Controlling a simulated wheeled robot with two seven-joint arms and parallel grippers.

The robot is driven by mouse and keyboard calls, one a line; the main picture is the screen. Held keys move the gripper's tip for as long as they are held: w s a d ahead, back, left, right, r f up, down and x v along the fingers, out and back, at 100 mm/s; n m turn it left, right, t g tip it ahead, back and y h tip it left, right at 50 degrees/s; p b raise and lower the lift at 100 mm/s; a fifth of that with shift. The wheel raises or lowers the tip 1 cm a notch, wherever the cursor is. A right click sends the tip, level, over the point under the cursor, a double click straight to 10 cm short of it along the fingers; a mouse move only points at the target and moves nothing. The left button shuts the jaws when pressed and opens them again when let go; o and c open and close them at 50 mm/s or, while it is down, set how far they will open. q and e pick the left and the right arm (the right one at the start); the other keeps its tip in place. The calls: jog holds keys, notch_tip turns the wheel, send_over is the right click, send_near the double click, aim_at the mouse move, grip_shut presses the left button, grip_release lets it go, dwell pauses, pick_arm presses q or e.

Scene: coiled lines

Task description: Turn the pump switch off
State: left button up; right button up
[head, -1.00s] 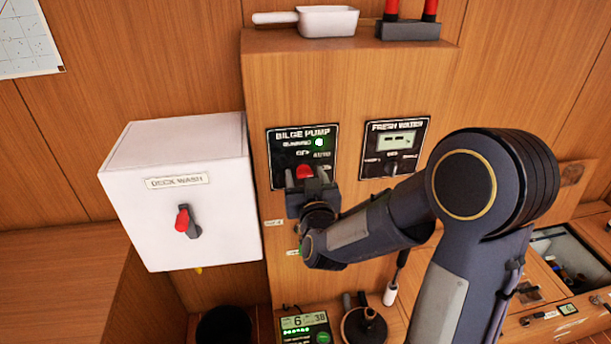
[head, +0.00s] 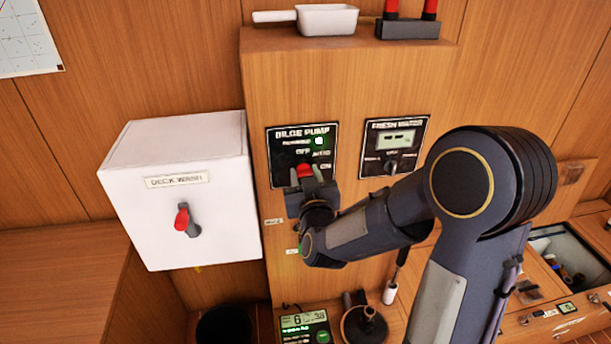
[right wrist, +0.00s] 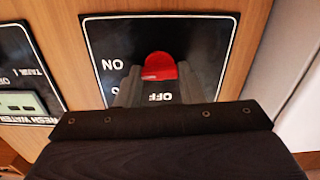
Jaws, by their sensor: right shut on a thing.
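In the right wrist view the red knob (right wrist: 158,66) shows between the fingers (right wrist: 154,88), and the panel lettering appears upside down. OFF and ON can be read there. The gripper covers part of the switch, so its exact setting is hard to tell. My left gripper is not in view.
A white deck wash box (head: 150,220) with its own red handle (head: 182,219) stands out at the left. A fresh water panel (head: 394,165) is to the right. A white scoop (head: 327,20) lies on the cabinet top. A green-screened meter (head: 305,326) is below.

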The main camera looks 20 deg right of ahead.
jog(key=n, duration=0.4)
jog(key=shift+a, duration=0.1)
jog(key=n+p, duration=0.1)
jog(key=n, duration=0.3)
jog(key=shift+n, duration=0.3)
jog(key=n+p, duration=0.2)
jog(key=n, duration=0.2)
jog(key=shift+a+n, duration=0.1)
jog(key=shift+n, duration=0.2)
jog(key=shift+f+n+p, duration=0.15)
jog(key=shift+n+p, duration=0.45)
jog(key=shift+n, duration=1.3)
jog(key=o, duration=1)
jog(key=shift+b+v, duration=0.4)
jog(key=shift+v, duration=3.45)
